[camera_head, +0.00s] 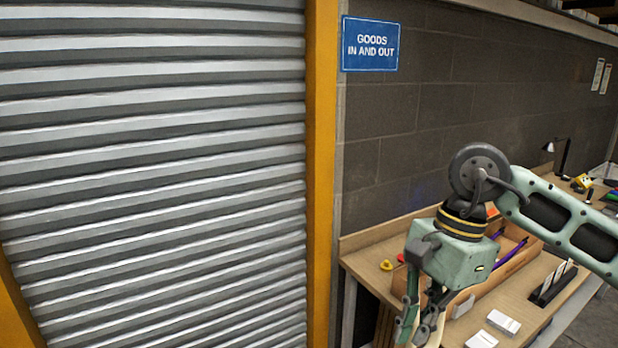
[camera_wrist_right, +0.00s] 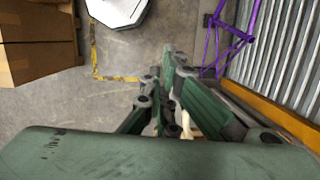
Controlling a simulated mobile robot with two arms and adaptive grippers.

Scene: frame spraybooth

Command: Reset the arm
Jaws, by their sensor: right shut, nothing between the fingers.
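My right arm comes in from the right in the head view. Its green gripper (camera_head: 418,325) points down in front of the wooden workbench (camera_head: 372,272), near the bench's left end. The fingers are shut and hold nothing. In the right wrist view the gripper (camera_wrist_right: 170,125) shows from behind its green housing, with bare concrete floor beyond it. My left gripper is in neither view.
A grey roller shutter (camera_head: 150,170) with a yellow frame (camera_head: 321,170) fills the left. On the bench are a wooden tray (camera_head: 520,262), a card holder (camera_head: 552,283) and a lamp (camera_head: 562,155). The wrist view shows a purple bike frame (camera_wrist_right: 235,35) and cardboard boxes (camera_wrist_right: 38,40).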

